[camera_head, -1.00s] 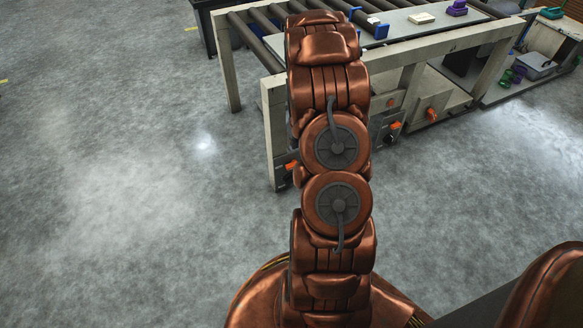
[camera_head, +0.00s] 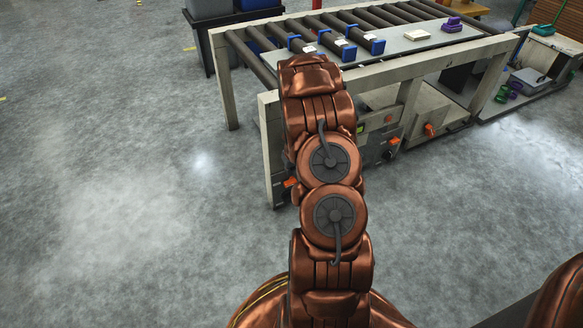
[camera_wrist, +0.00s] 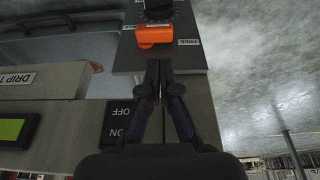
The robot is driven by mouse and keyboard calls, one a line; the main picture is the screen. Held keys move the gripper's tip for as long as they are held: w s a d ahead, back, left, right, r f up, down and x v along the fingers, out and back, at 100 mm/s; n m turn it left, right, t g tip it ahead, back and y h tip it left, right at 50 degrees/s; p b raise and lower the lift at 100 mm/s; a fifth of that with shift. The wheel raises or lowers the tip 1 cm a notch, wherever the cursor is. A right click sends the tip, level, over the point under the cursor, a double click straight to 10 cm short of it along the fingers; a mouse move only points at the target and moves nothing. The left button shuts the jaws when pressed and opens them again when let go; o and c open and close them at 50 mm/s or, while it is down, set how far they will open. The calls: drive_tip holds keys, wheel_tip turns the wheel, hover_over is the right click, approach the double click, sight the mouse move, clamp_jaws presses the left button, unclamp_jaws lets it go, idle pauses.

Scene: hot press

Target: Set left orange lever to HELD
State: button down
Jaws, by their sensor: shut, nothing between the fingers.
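In the head view an orange lever (camera_head: 291,183) shows low on the front left leg, beside my arm. My arm hides my gripper there.
A roller table (camera_head: 262,110) carries several blue-ended dark cylinders. Other orange levers (camera_head: 395,141) (camera_head: 429,130) show on its front. The wrist view has an ON/OFF switch plate (camera_wrist: 119,121), a green display (camera_wrist: 12,129) and a drip tray (camera_wrist: 40,82). The floor at left is clear.

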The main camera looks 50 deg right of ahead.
sight(288, 183)
drive_tip(key=shift+s+b+x, duration=0.2)
drive_tip(key=shift+b+x, duration=0.15)
drive_tip(key=shift+x, duration=0.55)
drive_tip(key=shift+s+b+x, duration=0.15)
drive_tip(key=shift+b+x, duration=0.2)
drive_tip(key=shift+x, duration=0.55)
drive_tip(key=shift+s+b+x, duration=0.2)
drive_tip(key=shift+b+x, duration=0.15)
drive_tip(key=shift+x, duration=0.55)
drive_tip(key=shift+a+p, duration=0.3)
drive_tip(key=shift+p, duration=0.45)
drive_tip(key=shift+w+a+f+g+h+p, duration=0.2)
drive_tip(key=shift+h+p, duration=0.5)
drive_tip(key=shift+p, duration=1.4)
